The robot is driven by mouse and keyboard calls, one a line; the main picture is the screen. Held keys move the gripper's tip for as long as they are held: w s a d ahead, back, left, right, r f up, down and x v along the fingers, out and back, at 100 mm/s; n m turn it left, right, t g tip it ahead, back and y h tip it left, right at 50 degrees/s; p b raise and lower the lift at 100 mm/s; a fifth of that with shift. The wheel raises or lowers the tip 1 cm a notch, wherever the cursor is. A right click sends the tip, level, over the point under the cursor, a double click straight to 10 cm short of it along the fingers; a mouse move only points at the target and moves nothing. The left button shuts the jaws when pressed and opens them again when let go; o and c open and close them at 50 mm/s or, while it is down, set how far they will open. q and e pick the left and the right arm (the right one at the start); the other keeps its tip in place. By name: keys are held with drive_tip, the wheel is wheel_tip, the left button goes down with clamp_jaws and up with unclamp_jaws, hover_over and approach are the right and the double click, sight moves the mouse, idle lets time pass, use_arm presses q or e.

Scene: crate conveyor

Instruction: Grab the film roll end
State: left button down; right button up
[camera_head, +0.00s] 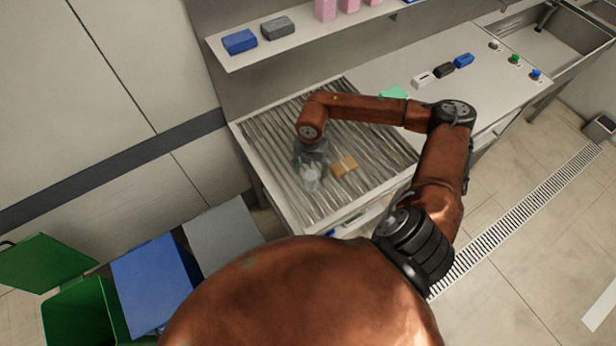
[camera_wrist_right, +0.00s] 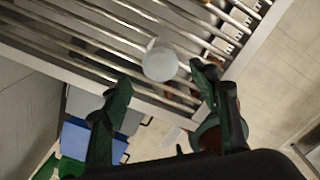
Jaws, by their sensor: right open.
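The film roll (camera_wrist_right: 161,65) appears in the right wrist view as a pale, round end, above the metal rollers. It lies between and just beyond the fingertips of my right gripper (camera_wrist_right: 158,84), whose two green-dark fingers stand wide apart with a gap to it. In the head view the roll (camera_head: 311,181) is a small whitish cylinder directly below my right gripper (camera_head: 311,164), partly covered by it. Contact cannot be made out there. My left gripper is out of both views.
A shelf (camera_head: 300,38) with blue and grey packs overhangs the back. Blue (camera_head: 150,280) and green (camera_head: 75,310) bins stand on the floor at lower left. The counter (camera_head: 440,95) continues right towards a sink.

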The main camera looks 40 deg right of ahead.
sight(311, 175)
drive_tip(key=shift+d+f, duration=0.2)
drive_tip(key=shift+f, duration=0.15)
drive_tip(key=shift+w+f+p, duration=0.1)
drive_tip(key=shift+f+p, duration=0.2)
drive_tip(key=shift+f, duration=0.55)
wheel_tip(311, 175, down, 4)
drive_tip(key=shift+w+d+f+p, duration=0.1)
drive_tip(key=shift+d+f+p, duration=0.05)
drive_tip(key=shift+p, duration=0.55)
drive_tip(key=shift+f, duration=0.45)
drive_tip(key=c, duration=1.2)
